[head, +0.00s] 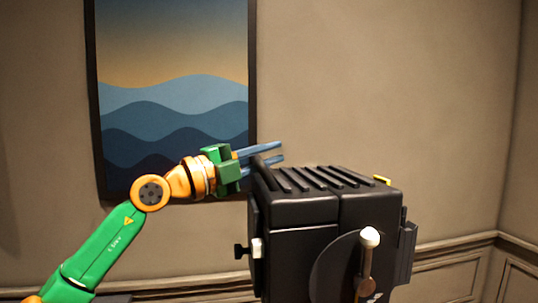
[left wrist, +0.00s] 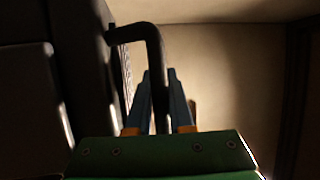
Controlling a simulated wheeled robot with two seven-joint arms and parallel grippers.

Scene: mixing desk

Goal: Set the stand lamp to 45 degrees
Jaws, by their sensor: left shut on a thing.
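The stand lamp (head: 295,225) is a black box-shaped head with ribs along its top, right of centre in the head view. A dark bent handle (head: 260,172) sticks up at its left top edge. My left gripper (head: 281,151) reaches in from the left, its blue fingers at this handle. In the left wrist view, the handle (left wrist: 153,42) comes out of the lamp's dark body (left wrist: 75,75) and bends down between the fingers of my left gripper (left wrist: 160,76), which is shut on it. The lamp's stand and my right gripper are out of view.
A round side plate (head: 335,270) with a white-tipped lever (head: 369,238) is on the lamp's near side. A small black knob (head: 241,251) sticks out at its left. A framed wave picture (head: 170,60) hangs on the wall behind. Space above the lamp is clear.

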